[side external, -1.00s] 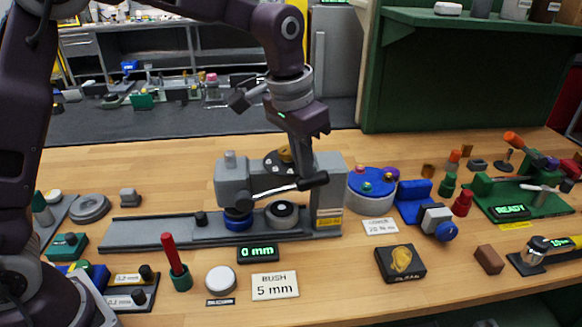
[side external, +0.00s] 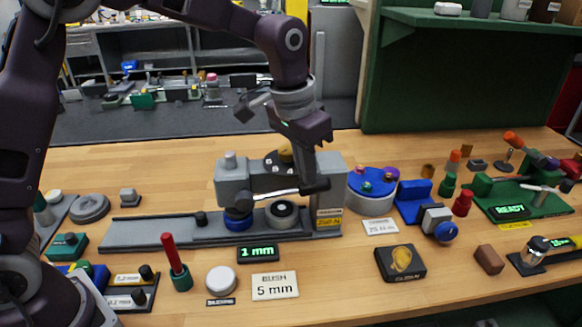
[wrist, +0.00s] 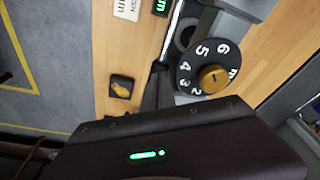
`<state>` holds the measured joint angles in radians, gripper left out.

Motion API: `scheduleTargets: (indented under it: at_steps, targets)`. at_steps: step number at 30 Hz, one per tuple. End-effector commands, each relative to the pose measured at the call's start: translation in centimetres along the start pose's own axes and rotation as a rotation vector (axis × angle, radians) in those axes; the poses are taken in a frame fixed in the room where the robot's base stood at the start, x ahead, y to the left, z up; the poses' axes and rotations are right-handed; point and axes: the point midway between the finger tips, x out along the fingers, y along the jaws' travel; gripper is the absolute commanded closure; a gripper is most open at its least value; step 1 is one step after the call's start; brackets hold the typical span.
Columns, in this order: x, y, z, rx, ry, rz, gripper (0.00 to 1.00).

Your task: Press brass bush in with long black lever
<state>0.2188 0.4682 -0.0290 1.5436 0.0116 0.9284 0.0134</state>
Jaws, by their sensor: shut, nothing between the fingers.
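The long black lever (side external: 315,186) sticks out to the right on a silver rod from the grey press (side external: 232,185). My gripper (side external: 309,176) is shut and empty, with its fingertips at the top of the lever's black handle, seemingly touching it. In the wrist view my dark fingers (wrist: 156,90) point down beside the dial. The display (side external: 258,253) in front of the press reads 1 mm. A card (side external: 275,286) reads BUSH 5 mm. I cannot make out the brass bush; a blue ring (side external: 238,222) sits under the press head.
A numbered black dial with a brass knob (wrist: 213,78) tops the press, close to my fingers. A blue turntable (side external: 372,190) and blue block (side external: 412,205) stand to the right. A red-handled tool (side external: 172,255) stands upright in front. Bare wood lies between the cards and the black plaque (side external: 400,263).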

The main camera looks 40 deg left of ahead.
Motion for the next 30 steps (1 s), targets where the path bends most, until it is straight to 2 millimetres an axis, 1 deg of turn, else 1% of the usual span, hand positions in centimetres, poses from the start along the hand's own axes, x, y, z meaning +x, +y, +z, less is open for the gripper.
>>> scheduleTargets:
  at_steps: [11,25,30]
  targets:
    - [0.2,0.0,0.1,-0.001,-0.005,-0.001,1.0]
    - [1.6,0.1,0.2,0.0,-0.008,-0.001,1.0]
    - [1.7,0.1,0.2,0.0,-0.008,-0.001,1.0]
